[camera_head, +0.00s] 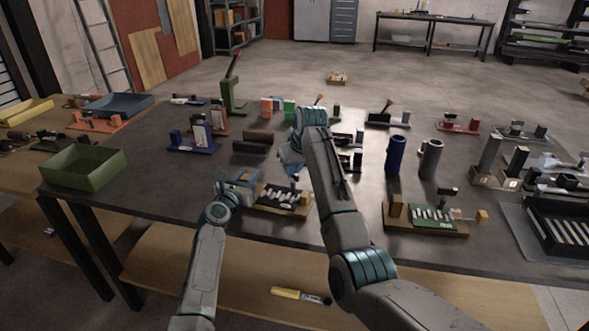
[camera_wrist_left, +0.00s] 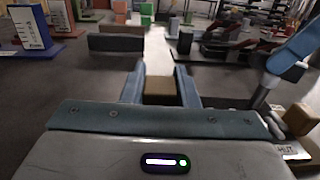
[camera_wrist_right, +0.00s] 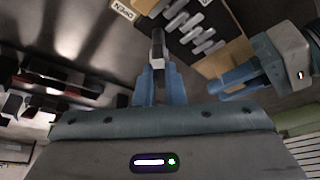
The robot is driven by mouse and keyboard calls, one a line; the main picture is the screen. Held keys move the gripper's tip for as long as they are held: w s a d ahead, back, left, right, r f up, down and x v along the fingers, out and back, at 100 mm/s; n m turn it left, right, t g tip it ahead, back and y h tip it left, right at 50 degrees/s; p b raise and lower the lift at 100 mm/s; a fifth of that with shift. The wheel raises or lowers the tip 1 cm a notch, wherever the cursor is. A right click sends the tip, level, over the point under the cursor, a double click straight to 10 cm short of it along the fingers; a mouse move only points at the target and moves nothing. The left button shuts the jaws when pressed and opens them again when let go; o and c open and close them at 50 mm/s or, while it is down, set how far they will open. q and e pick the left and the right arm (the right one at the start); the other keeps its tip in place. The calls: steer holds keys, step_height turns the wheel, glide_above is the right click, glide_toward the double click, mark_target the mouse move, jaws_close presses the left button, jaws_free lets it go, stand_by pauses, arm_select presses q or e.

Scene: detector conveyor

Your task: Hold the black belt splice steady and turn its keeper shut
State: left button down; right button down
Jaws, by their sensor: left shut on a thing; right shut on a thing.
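The black belt splice (camera_head: 279,198) lies on a wooden board on the table, with a row of pale segments on its black bed. It also shows in the right wrist view (camera_wrist_right: 190,40), with a small "OPEN" label (camera_wrist_right: 122,9) beside it. My left gripper (camera_head: 244,178) is at the board's left end, shut on a brown wooden block (camera_wrist_left: 160,90). My right gripper (camera_wrist_right: 157,82) reaches down from above, shut on a dark upright piece with a pale lower part (camera_wrist_right: 157,48), seemingly the keeper.
A similar green splice (camera_head: 436,216) stands to the right. Blue (camera_head: 396,154) and grey (camera_head: 431,158) cylinders stand behind it. A green tray (camera_head: 84,168) is at the left. Table is clear at left front.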

steer(key=shift+m, duration=0.4)
steer(key=c, duration=1.5)
jaws_free()
steer(key=shift+r, duration=0.1)
steer(key=v, duration=1.2)
steer(key=shift+s+a, duration=0.1)
